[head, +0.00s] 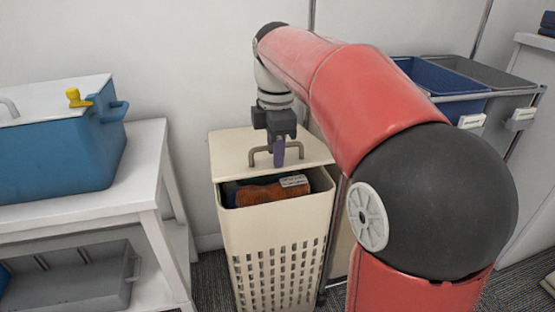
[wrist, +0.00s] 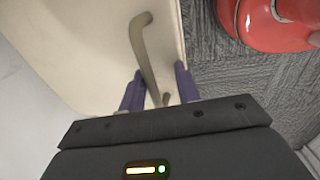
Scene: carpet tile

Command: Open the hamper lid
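The cream hamper (head: 277,245) with a slotted front stands on the carpet in the head view. Its lid (head: 232,148) covers the back part of the top; an opening shows between the lid's front edge and the front rim. A grey-brown bar handle (head: 254,154) stands on the lid and also shows in the wrist view (wrist: 146,52). My gripper (head: 279,158) points down at the handle. In the wrist view, its two purple fingers (wrist: 158,90) are apart, with the handle between them and gaps visible at the sides. The handle's far end is partly hidden by my gripper.
An orange-brown item (head: 262,193) and dark things lie inside the hamper. A white shelf (head: 150,165) with a blue cooler (head: 60,155) stands at left. Blue and grey bins (head: 440,78) on a frame are at right. A wall is close behind.

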